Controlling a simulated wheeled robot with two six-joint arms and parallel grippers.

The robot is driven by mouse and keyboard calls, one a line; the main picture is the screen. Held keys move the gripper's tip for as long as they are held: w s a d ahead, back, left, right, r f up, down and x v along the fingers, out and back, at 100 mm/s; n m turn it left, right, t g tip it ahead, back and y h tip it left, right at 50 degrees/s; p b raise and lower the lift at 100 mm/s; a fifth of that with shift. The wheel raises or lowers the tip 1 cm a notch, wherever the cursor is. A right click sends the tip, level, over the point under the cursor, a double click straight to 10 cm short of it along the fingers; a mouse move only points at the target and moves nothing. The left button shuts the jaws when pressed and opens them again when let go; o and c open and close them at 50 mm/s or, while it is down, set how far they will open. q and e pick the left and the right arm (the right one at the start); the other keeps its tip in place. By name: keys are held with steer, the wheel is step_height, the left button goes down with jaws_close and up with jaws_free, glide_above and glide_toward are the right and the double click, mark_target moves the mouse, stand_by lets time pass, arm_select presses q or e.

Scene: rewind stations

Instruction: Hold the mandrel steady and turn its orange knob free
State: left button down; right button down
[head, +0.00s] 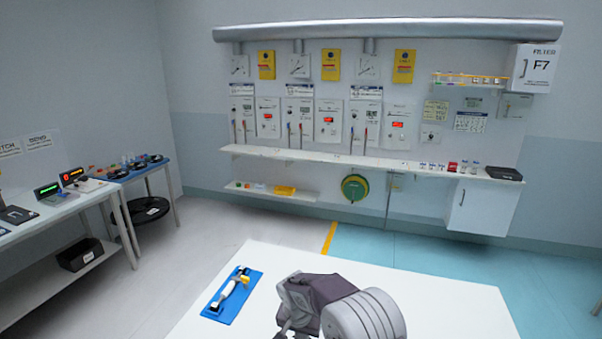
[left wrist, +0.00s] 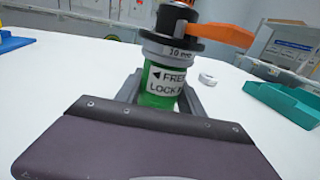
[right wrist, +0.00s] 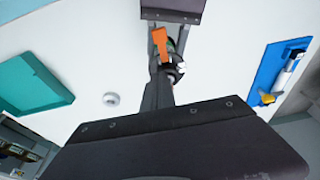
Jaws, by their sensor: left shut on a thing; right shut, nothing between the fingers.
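The mandrel (left wrist: 160,86) stands upright in the left wrist view, with a green body, a grey "10 mm" collar and a white label with an arrow reading "FREE" and "LOCK". Its orange knob (left wrist: 224,36) is a bar sticking out to the right from the black top. My left gripper (left wrist: 158,92) is shut on the green body, one finger on each side. In the right wrist view the orange knob (right wrist: 159,52) lies just beyond my right gripper (right wrist: 164,78), which is shut and empty close to the mandrel's top; contact is unclear. In the head view my arm hides the mandrel.
A teal tray (left wrist: 285,102) and a small white round piece (left wrist: 207,79) lie on the white table (head: 455,300). A blue tray (head: 215,308) with a white and yellow tool is at the table's left. Table space around the mandrel is mostly clear.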

steer(key=shift+w, duration=0.45)
stand_by(0.3)
steer(key=shift+a, duration=0.4)
steer(key=shift+w+a, duration=0.3)
steer(key=shift+a, duration=0.2)
stand_by(0.4)
steer(key=shift+s+a, duration=0.3)
steer(key=w+v, duration=0.1)
steer(key=v, duration=0.4)
steer(key=shift+d+r, duration=0.25)
steer(key=shift+r, duration=0.3)
